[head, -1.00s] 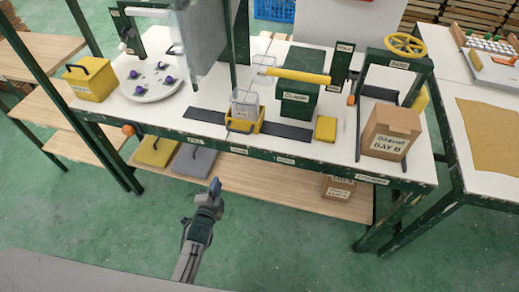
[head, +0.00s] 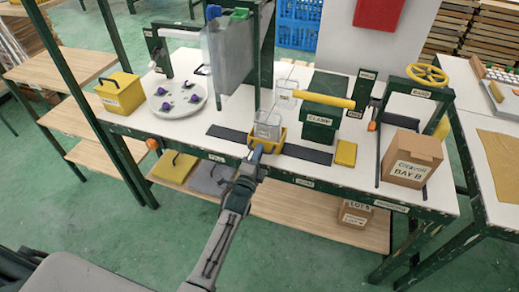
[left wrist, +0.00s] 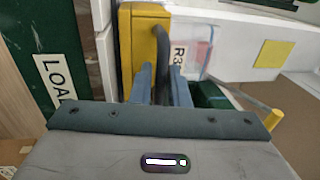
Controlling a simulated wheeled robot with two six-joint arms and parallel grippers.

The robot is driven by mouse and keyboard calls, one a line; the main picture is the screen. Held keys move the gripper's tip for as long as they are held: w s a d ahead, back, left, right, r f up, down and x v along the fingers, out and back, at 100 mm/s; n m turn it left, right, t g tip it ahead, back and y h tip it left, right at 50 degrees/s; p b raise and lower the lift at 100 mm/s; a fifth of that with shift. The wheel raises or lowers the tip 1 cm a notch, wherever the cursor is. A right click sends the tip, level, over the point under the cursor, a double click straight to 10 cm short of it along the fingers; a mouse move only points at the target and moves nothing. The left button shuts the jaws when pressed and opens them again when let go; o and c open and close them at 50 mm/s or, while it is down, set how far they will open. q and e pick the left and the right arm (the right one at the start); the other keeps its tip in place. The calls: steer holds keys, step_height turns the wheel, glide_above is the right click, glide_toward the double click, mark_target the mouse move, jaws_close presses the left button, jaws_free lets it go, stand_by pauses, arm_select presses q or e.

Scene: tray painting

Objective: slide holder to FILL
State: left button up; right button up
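The yellow holder (head: 279,139) sits on the dark rail (head: 228,134) at the front of the bench, with a clear container (head: 267,126) in it. My left gripper (head: 256,153) is at the holder's front. In the left wrist view the yellow holder (left wrist: 150,45) is close, and its dark handle (left wrist: 162,50) runs between the two fingers of my left gripper (left wrist: 162,85). The fingers look slightly apart around the handle; a firm grip does not show. The FILL label (head: 216,158) is on the bench edge, left of the holder. My right gripper is not in view.
A green CLAMP block (head: 318,127) with a yellow bar stands right of the holder. A round plate (head: 177,112) with purple-topped pieces is at left. The rail's left stretch is clear.

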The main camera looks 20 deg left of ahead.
arm_select(q)
steer(key=shift+w, duration=0.4)
steer(key=shift+r, duration=0.1)
steer(key=shift+c, duration=0.2)
jaws_close()
